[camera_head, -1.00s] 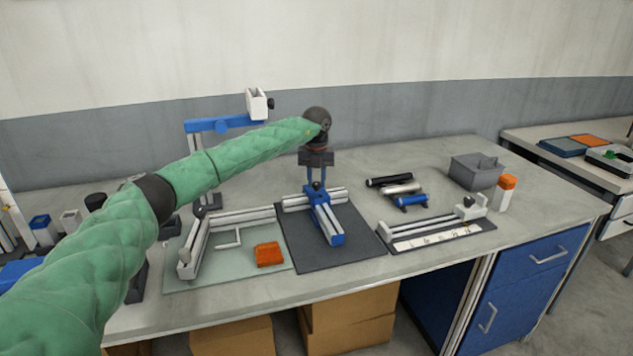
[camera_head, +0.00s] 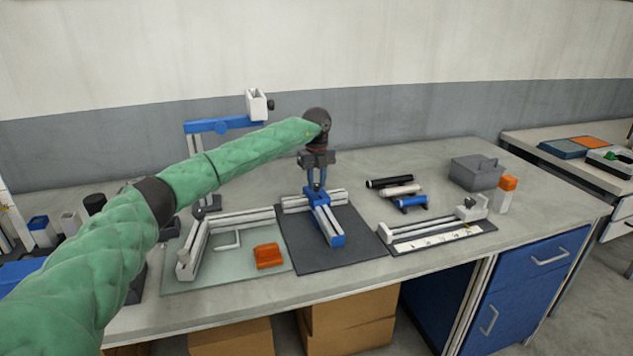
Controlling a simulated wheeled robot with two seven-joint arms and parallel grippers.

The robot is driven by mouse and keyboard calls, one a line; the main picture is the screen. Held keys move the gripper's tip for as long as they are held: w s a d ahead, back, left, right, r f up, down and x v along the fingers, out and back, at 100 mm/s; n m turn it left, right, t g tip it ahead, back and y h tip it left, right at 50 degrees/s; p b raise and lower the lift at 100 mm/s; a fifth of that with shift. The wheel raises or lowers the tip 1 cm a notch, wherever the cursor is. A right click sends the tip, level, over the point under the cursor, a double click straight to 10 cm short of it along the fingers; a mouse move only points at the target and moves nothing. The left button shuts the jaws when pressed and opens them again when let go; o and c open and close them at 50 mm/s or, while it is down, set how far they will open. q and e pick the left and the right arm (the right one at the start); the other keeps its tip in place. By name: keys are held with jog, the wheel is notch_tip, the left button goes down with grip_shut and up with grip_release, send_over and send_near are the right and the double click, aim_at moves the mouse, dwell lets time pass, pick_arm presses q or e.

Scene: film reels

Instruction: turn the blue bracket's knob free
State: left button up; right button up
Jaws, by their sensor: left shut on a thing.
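The blue bracket (camera_head: 331,233) sits on white rails on a dark mat (camera_head: 364,236) in the middle of the bench. Its knob is small and mostly hidden under the fingers. My left gripper (camera_head: 317,186) points straight down from above and is shut on the knob at the bracket's far end. My left arm comes in from the left, in a green sleeve. My right gripper is out of view.
A pale green mat (camera_head: 187,285) with a rail frame and an orange block (camera_head: 268,256) lies to the left. A blue stand (camera_head: 215,127) rises behind. Several cylinders (camera_head: 400,190), a slide rail (camera_head: 437,234) and a grey box (camera_head: 476,172) stand to the right.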

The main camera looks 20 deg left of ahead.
aim_at(316, 184)
pick_arm(q)
jog(key=shift+n, duration=0.3)
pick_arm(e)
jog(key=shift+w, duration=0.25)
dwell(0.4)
pick_arm(q)
jog(key=o, duration=1)
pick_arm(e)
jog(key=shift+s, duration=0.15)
pick_arm(q)
jog(key=shift+r, duration=0.15)
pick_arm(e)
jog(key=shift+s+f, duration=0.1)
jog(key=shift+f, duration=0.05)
pick_arm(q)
notch_tip(316, 184, up, 7)
jog(key=shift+b, duration=0.85)
jog(key=shift+r, duration=0.25)
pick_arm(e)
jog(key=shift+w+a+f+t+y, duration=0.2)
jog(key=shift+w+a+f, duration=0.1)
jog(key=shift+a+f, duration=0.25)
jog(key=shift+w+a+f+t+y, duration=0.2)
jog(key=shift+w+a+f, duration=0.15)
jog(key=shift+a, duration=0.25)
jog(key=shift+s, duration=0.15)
